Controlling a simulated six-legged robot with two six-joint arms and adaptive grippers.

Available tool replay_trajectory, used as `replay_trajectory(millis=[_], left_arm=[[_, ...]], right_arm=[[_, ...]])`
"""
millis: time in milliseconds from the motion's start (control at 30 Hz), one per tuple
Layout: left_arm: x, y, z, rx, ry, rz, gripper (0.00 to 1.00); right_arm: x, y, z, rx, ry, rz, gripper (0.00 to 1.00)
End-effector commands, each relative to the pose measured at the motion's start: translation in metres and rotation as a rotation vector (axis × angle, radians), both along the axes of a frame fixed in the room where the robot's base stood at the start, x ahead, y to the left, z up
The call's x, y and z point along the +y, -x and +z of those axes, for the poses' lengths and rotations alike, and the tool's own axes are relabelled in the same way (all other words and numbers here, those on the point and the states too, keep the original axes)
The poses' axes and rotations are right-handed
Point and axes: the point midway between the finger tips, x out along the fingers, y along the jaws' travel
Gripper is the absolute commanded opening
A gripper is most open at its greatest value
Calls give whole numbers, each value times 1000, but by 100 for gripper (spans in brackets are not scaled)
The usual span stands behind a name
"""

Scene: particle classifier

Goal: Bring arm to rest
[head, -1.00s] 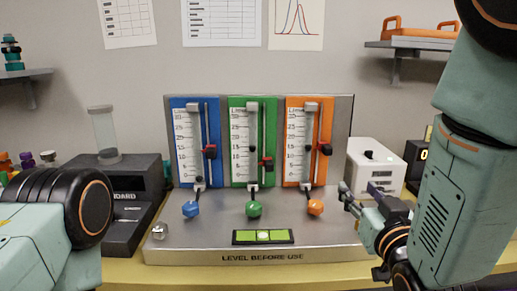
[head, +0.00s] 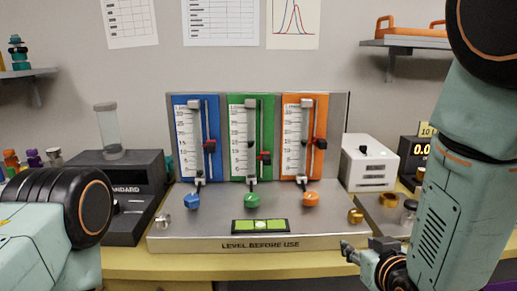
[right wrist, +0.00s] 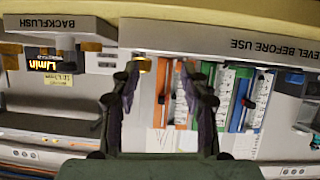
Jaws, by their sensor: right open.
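My right gripper (head: 350,252) is low in front of the panel base's front right edge in the head view. In the right wrist view its two fingers (right wrist: 162,78) are spread with nothing held between them. My right arm comes down along the right side of the head view. Part of my left arm shows at the lower left, but its gripper is out of the picture. The classifier panel's base (head: 200,225) carries blue (head: 196,140), green (head: 251,140) and orange (head: 304,140) flow meters, with a matching knob below each.
A green bubble level (head: 260,226) sits on the base. A brass knob (head: 355,216) is at its right end. A white box (head: 369,165) stands to the right, and a dark unit with a clear cylinder (head: 107,130) to the left. A yellow bench edge (head: 220,266) runs in front.

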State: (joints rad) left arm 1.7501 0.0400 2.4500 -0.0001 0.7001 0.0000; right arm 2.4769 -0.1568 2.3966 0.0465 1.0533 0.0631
Motion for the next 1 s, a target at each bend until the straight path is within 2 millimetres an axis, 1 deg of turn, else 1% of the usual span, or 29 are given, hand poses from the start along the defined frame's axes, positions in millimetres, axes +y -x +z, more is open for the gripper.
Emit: replay_trajectory(millis=[33, 67, 100, 167, 200, 267, 300, 367, 400, 467, 500, 600, 700, 733, 800, 833, 900, 1000], left_arm=[[0, 0, 0, 0, 0, 0, 62], [0, 0, 0, 0, 0, 0, 62], [0, 0, 0, 0, 0, 0, 62], [0, 0, 0, 0, 0, 0, 62], [0, 0, 0, 0, 0, 0, 62], [0, 0, 0, 0, 0, 0, 62], [0, 0, 0, 0, 0, 0, 62], [0, 0, 0, 0, 0, 0, 62], [0, 0, 0, 0, 0, 0, 62], [0, 0, 0, 0, 0, 0, 62], [0, 0, 0, 0, 0, 0, 62], [0, 0, 0, 0, 0, 0, 62], [0, 0, 0, 0, 0, 0, 62], [0, 0, 0, 0, 0, 0, 62], [0, 0, 0, 0, 0, 0, 62], [0, 0, 0, 0, 0, 0, 62], [0, 0, 0, 0, 0, 0, 62], [0, 0, 0, 0, 0, 0, 62]], right_arm=[[-2, 11, -22, 70, 0, -4, 45], [-3, 17, -35, 110, 2, -5, 45], [-5, 29, -54, 173, 2, -7, 45], [-7, 49, -85, 277, 0, -12, 45], [-9, 65, -105, 348, -1, -15, 45], [-11, 91, -135, 455, -5, -19, 45], [-12, 110, -154, 526, -8, -22, 45], [-14, 140, -180, 632, -15, -27, 45], [-14, 162, -196, 701, -20, -30, 45], [-15, 195, -218, 801, -30, -37, 45], [-16, 218, -231, 866, -36, -42, 45], [-17, 267, -256, 993, -55, -60, 45], [-18, 302, -271, 1072, -67, -76, 45], [-19, 310, -274, 1089, -69, -80, 45], [-19, 323, -278, 1118, -72, -85, 45], [-19, 326, -280, 1126, -72, -87, 45], [-19, 331, -281, 1137, -71, -87, 45], [-19, 332, -282, 1139, -71, -87, 45]])
